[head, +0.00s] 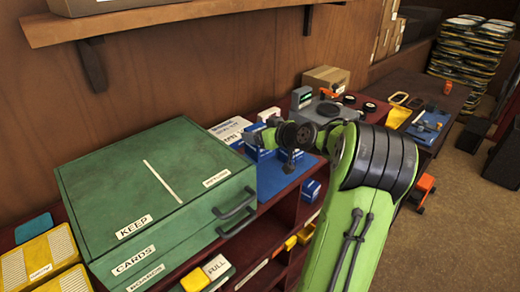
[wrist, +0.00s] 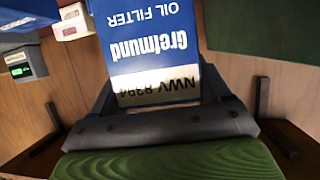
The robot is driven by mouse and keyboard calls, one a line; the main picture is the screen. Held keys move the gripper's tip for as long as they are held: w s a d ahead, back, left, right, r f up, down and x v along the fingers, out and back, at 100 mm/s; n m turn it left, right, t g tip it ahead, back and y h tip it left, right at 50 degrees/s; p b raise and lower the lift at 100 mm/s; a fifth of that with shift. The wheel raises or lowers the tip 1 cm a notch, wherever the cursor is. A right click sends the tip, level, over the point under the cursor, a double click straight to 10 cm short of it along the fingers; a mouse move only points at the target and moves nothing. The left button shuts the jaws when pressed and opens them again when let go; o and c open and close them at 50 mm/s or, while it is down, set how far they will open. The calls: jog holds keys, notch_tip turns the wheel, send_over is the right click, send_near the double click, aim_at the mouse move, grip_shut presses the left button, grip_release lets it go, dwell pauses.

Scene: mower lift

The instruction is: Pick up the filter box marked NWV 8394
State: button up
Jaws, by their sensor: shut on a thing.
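The filter box (wrist: 152,56) is blue and white, with "Grefmund", "OIL FILTER" and "NWV 8394" showing upside down in the wrist view. My gripper (wrist: 160,88) is shut on this box, with a dark finger on either side of it. The far end of the box runs out of the top of the wrist view. In the head view my gripper (head: 266,138) is over the blue mat, left of my green arm, among small blue boxes (head: 290,157). Their marks are too small to read there, and my arm partly hides that area.
A big green case (head: 150,195) marked KEEP and CARDS stands left of the blue mat (head: 272,182). A white box (head: 230,129) and a cardboard box (head: 326,78) stand behind. A wooden shelf (head: 150,18) overhangs the bench at the upper left.

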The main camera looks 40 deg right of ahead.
notch_tip(320, 180, up, 2)
jog(key=d+p, duration=0.5)
jog(key=d, duration=1.4)
jog(key=shift+w+d+f, duration=0.2)
jog(key=shift+w+d, duration=0.05)
jog(key=shift+d, duration=0.1)
